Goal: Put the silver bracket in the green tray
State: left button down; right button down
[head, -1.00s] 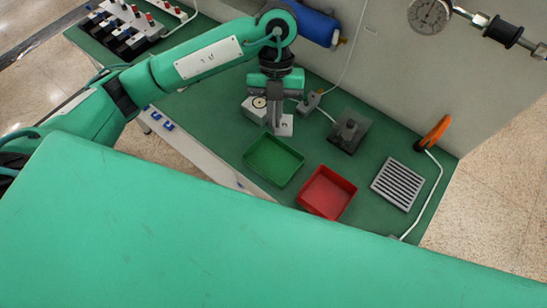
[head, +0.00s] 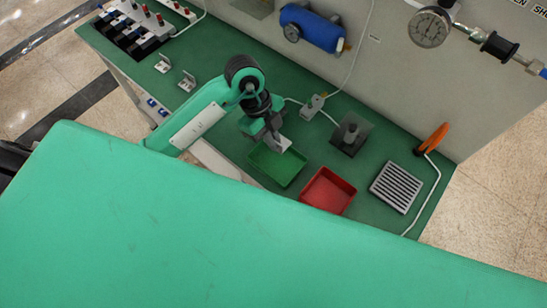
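The green tray (head: 281,181) lies on the green bench, left of the red tray, and looks empty where I can see into it. My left gripper (head: 277,137) is tilted above the tray's far edge. It appears shut on a silver bracket (head: 284,144), which hangs over the far part of the tray. The fingertips are small and partly hidden at this angle. Two other silver metal pieces, one (head: 163,64) and another (head: 187,80), stand on the bench at the upper left. My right gripper is not in view.
The red tray (head: 328,191) sits right beside the green one. A dark block with a post (head: 351,134), a slotted grey plate (head: 396,187) and an orange handle (head: 432,138) stand to the right. A grey wall with a blue cylinder (head: 311,27) bounds the back.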

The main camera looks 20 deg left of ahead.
pick_arm(q)
notch_tip(320, 180, down, 8)
jog(key=shift+r+p, duration=0.2)
jog(key=shift+p, duration=0.55)
jog(key=shift+f+p, duration=0.45)
jog(key=shift+f, duration=1.95)
jog(key=c, duration=2)
grip_release()
jog(key=shift+f, duration=0.1)
jog(key=o, duration=0.4)
